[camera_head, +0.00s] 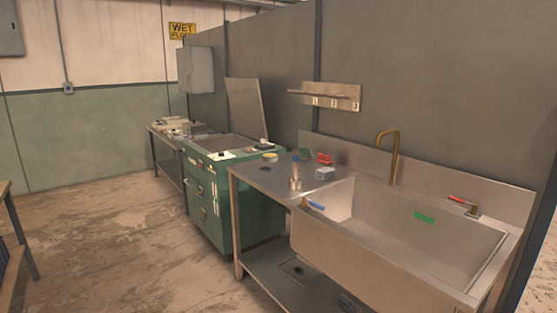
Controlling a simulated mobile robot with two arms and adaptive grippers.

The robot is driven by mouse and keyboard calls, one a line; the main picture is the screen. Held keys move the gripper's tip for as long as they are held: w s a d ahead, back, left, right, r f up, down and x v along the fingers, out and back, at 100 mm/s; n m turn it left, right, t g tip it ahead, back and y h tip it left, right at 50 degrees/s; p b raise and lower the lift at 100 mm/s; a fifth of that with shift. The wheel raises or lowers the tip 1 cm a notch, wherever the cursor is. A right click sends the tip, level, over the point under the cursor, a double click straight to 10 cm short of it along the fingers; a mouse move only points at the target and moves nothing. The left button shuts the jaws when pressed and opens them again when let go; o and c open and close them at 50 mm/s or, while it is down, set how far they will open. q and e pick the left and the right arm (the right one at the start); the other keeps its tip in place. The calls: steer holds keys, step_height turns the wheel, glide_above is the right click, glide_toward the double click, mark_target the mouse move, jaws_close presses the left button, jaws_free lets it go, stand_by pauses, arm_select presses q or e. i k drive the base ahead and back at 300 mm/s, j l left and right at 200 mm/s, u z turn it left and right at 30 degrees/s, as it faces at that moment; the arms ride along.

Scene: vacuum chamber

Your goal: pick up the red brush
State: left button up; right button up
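A small red block-shaped object (324,158), which may be the red brush, sits at the back of the steel counter (262,176), left of the sink. A second red item (456,198), long and thin like a handle, is at the back right rim of the sink beside a metal fitting; I cannot tell whether it is a brush or a valve handle. Neither of my grippers is in view.
The steel sink (340,249) has a brass faucet (389,154), a blue-handled item (316,205) at its left and a green item (424,217) inside. A green cabinet (212,204) adjoins the counter. Open floor (110,240) lies at left.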

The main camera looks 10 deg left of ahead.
mark_target(324, 160)
steer(key=i+j, duration=0.3)
steer(key=j, duration=0.2)
steer(key=i+j, duration=0.3)
steer(key=j, duration=0.15)
steer(key=i+j, duration=0.3)
steer(key=j, duration=0.2)
steer(key=i+j+u, duration=0.1)
steer(key=i+j, duration=0.2)
steer(key=j, duration=0.2)
